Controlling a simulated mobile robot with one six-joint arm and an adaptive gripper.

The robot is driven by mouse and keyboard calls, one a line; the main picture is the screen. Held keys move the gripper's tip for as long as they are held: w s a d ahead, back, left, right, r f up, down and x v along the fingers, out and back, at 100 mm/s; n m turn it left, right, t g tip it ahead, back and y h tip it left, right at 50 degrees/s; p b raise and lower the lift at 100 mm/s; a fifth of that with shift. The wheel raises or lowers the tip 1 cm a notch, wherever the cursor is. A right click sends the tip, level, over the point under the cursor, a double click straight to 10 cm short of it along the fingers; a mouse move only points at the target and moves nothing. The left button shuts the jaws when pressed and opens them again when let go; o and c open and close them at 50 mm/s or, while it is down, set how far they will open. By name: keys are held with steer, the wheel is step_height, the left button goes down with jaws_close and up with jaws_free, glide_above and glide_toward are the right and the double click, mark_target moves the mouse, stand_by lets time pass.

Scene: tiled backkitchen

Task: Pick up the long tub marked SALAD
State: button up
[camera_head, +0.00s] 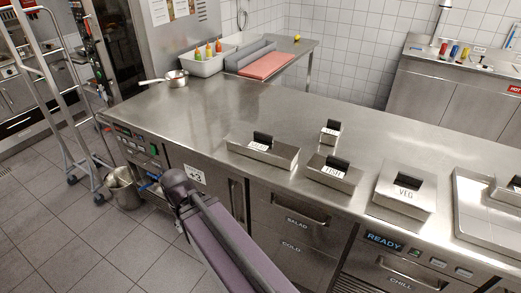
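A long, low steel tub (280,157) with a dark handle block and a small white label stands on the steel counter, left of the other tubs. Its label is too small to read surely; it is the longest of the small tubs. My purple and dark arm link rises from the bottom edge to a dark joint in front of the counter's drawers, below and left of the tub. The arm is apart from the tub in the picture. My gripper itself does not show.
Other lidded tubs stand close by: a small one (328,139), a labelled one (345,184) and one marked VEG (400,204). A steel tray (462,222) is at right. The counter's left half (185,120) is mostly clear. A bucket (124,190) stands left.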

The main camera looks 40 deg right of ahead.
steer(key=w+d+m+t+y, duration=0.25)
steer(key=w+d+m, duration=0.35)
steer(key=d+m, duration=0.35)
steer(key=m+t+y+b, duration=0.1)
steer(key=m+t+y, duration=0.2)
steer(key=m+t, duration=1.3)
glide_toward(270, 136)
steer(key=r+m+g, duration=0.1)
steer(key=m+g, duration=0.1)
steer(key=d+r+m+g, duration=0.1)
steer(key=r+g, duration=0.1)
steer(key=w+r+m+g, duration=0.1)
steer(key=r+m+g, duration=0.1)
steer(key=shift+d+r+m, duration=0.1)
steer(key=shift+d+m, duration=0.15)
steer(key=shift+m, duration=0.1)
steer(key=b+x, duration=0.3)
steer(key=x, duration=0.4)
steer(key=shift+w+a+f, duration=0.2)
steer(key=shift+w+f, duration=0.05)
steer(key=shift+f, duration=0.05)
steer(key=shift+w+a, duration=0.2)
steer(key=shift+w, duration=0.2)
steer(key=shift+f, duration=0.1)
